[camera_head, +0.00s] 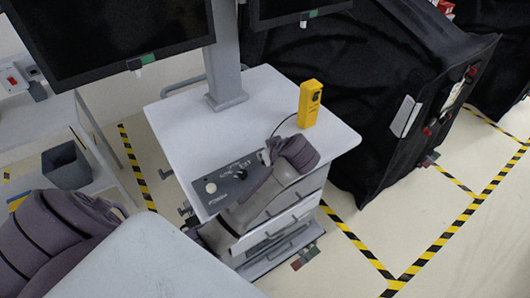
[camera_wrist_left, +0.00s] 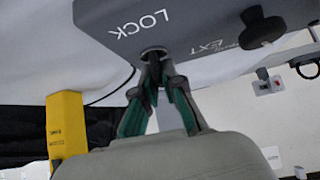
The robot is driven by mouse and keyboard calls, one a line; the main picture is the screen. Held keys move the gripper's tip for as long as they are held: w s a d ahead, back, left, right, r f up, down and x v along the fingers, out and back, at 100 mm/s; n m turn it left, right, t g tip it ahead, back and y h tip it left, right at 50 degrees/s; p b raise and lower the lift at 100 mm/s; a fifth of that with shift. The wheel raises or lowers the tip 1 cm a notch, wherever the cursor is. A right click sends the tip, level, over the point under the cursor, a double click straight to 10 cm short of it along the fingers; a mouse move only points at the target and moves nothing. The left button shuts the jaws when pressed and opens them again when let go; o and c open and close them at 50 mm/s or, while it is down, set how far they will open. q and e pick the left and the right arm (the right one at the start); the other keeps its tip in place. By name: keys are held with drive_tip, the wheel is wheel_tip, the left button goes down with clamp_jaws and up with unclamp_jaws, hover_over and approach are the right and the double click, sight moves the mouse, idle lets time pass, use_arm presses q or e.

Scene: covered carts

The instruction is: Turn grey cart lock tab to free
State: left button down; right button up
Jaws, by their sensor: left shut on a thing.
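The grey cart (camera_head: 174,118) has a dark grey front panel (camera_head: 205,190), which also shows upside down in the left wrist view (camera_wrist_left: 195,30). The panel carries the word LOCK. A small dark round lock tab (camera_wrist_left: 153,51) sits beside that word. My left gripper (camera_wrist_left: 154,62) has its green-padded fingers closed together at the tips on the tab. In the head view my left wrist hides the tab and the fingertips. A black knob (camera_head: 240,173) is on the same panel and shows in the left wrist view (camera_wrist_left: 262,26). My right gripper is not in view.
A yellow device (camera_head: 310,104) stands on the cart top with a black cable. A monitor (camera_head: 110,35) on a grey post rises at the back. A black-covered cart (camera_head: 345,95) stands close on the right. A bench with a dark bin (camera_head: 66,166) is on the left.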

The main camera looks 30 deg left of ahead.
use_arm(q)
drive_tip(key=shift+n+g, duration=0.4)
drive_tip(key=c, duration=1.3)
unclamp_jaws()
drive_tip(key=shift+d+r, duration=0.2)
drive_tip(key=v, duration=1.1)
drive_tip(key=shift+s+d, duration=0.15)
drive_tip(key=shift+d, duration=0.1)
